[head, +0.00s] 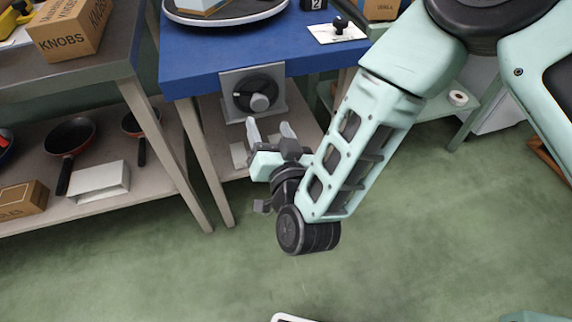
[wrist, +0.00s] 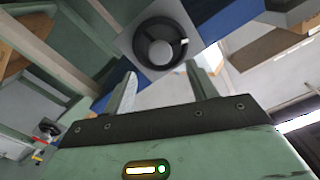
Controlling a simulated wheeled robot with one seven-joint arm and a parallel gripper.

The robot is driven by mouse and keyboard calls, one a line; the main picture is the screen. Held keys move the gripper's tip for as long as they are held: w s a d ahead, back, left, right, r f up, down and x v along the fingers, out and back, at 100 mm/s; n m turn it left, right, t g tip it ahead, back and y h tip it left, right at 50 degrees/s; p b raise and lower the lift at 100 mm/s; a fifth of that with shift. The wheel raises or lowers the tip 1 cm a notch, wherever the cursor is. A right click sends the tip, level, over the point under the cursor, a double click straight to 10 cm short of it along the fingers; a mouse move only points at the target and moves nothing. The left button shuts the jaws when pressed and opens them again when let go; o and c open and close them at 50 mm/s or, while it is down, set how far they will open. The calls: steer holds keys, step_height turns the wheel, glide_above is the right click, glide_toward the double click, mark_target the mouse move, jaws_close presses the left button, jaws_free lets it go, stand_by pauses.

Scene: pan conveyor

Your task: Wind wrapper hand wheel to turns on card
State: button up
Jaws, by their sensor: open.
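The hand wheel (head: 246,88) is a dark wheel with a grey round knob, on a grey plate (head: 278,78) at the front of the blue table. In the wrist view the wheel (wrist: 160,50) shows ahead, between and just beyond the fingertips. My gripper (head: 269,129) is open and empty, below and in front of the wheel, apart from it in the head view. In the wrist view its two fingers (wrist: 161,76) point towards the wheel. A black block with a white digit, seemingly 2, (head: 314,4) stands on the table, cut off by the top edge.
A grey table (head: 95,68) at left holds a KNOBS box (head: 70,30). Pans (head: 70,135) lie on its lower shelf. Green floor in front is clear.

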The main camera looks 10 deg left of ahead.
steer(key=b+v, duration=0.1)
steer(key=v, duration=1)
steer(key=s+d+r+n+g+h, duration=0.2)
steer(key=d+r+g+h, duration=0.1)
steer(key=d+g, duration=0.3)
steer(key=s+d+r+n+g+h, duration=0.2)
steer(key=d+g+h, duration=0.15)
steer(key=d, duration=0.55)
steer(key=s+d+r+n+g+h, duration=0.2)
steer(key=d+r+g, duration=0.1)
steer(key=d+g, duration=0.35)
step_height(320, 180, up, 25)
steer(key=p, duration=2.4)
steer(key=shift+s+f+t+p, duration=0.2)
steer(key=shift+s+t+p, duration=0.1)
